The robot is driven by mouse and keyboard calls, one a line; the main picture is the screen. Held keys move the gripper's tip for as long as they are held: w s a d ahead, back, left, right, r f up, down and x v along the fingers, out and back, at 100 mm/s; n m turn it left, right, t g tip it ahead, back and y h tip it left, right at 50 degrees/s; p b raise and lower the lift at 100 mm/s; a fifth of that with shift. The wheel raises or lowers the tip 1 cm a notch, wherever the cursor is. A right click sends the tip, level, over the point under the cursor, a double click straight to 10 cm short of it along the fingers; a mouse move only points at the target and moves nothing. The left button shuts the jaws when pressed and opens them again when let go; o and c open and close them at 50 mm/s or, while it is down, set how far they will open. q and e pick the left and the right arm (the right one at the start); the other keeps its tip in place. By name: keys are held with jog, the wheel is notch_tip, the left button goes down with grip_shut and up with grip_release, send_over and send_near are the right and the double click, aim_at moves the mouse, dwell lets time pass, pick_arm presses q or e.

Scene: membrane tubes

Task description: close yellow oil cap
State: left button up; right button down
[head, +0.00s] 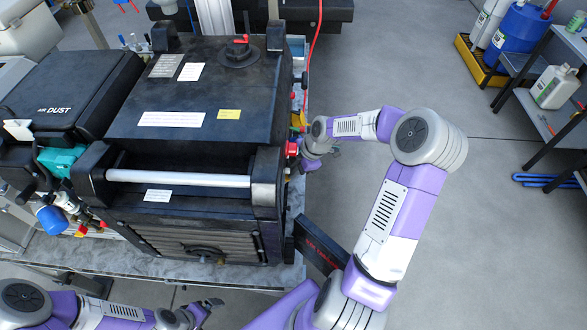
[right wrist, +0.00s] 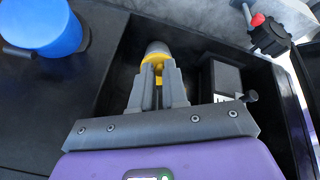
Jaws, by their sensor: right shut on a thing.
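The yellow oil cap (right wrist: 156,60) shows between my fingertips in the right wrist view, with a rounded grey part just beyond it. My right gripper (right wrist: 158,76) is shut on the cap, inside a dark recess. The fingers hide much of the cap, so I cannot tell how it sits or whether it is closed. In the head view my right arm reaches the right side of the black machine (head: 200,90); the cap is not clear there. My left gripper (head: 208,304) is low in the head view, in front of the machine, and its jaw opening is unclear.
In the right wrist view, a dark box (right wrist: 222,78) stands right of the fingers, and a blue cylinder (right wrist: 45,28) is at upper left. In the head view, a shelf (head: 560,100) and a yellow tray (head: 480,68) stand right. Floor between is mostly clear.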

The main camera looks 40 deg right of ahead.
jog(key=shift+s+d+f+t+y+p, duration=0.15)
jog(key=shift+f+t+y+p, duration=0.65)
jog(key=shift+y+p, duration=0.4)
jog(key=shift+r, duration=0.1)
jog(key=c, duration=1.1)
grip_release()
jog(key=shift+c, duration=0.2)
